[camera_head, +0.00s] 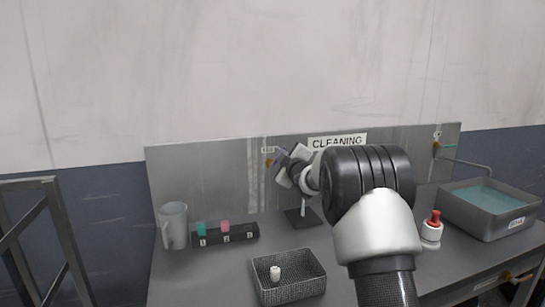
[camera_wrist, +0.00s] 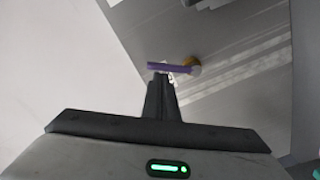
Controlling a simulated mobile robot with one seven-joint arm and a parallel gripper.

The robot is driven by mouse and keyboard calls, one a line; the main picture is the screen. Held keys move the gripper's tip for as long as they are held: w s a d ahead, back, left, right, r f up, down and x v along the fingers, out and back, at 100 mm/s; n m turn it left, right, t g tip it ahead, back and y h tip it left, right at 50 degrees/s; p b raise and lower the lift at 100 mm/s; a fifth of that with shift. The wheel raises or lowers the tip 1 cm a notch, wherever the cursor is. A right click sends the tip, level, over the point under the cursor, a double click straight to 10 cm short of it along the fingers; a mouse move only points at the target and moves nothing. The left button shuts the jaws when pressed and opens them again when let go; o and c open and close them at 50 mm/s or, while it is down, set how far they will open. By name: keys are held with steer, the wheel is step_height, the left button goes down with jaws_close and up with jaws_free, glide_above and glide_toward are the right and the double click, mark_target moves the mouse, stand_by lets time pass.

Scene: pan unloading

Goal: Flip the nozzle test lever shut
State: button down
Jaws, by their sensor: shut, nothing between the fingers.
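A purple lever (camera_wrist: 170,67) lies across the picture in the wrist view, just beyond my fingertips. Its right end meets a round brass fitting (camera_wrist: 193,63) on the grey back panel. In the head view a brass fitting (camera_head: 268,163) shows at the panel, left of my gripper (camera_head: 281,161), and the lever is mostly hidden there. My gripper also shows in the wrist view (camera_wrist: 161,76), shut and empty, its tips overlapping the lever's middle. I cannot tell whether they touch it.
On the bench stand a clear jug (camera_head: 173,226), a black rack (camera_head: 232,234) with coloured pieces, a mesh basket (camera_head: 263,290) holding a white piece, a red-topped bottle (camera_head: 432,230) and a water-filled basin (camera_head: 478,232).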

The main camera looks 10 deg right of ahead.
steer(key=d+f+m, duration=0.1)
steer(key=m, duration=0.2)
steer(key=d+f+m, duration=0.1)
steer(key=m, duration=0.2)
steer(key=d+f+m, duration=0.2)
steer(key=m, duration=0.1)
steer(key=shift+w+m+p, duration=0.4)
steer(key=shift+d+f, duration=0.1)
stand_by(0.4)
